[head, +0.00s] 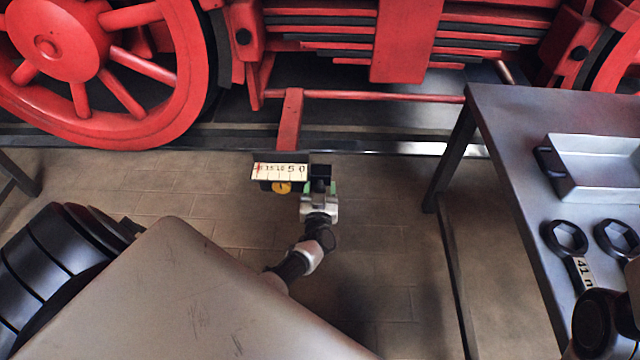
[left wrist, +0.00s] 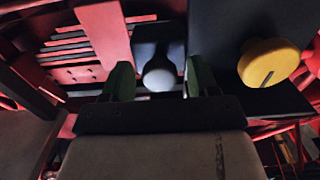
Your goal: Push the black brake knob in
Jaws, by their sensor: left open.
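A small black block (head: 320,171), which looks like the brake knob's place, sits at the right end of a panel with a pale scale (head: 280,171). In the left wrist view a rounded dark-grey knob (left wrist: 160,75) with a pale sheen stands out from a dark block. My left gripper (head: 319,188) is open just in front of the block. In the left wrist view its two green-edged fingers stand either side of the knob, with gaps visible; whether it touches the knob I cannot tell. A yellow knob (head: 282,188) sits under the scale, to the right in the left wrist view (left wrist: 268,62).
A red locomotive wheel (head: 60,60) and red frame stand behind. A grey table (head: 500,130) at the right bears a metal tray (head: 598,190) and ring wrenches (head: 566,238). A large grey surface (head: 190,290) fills the lower left. Tiled floor shows between them.

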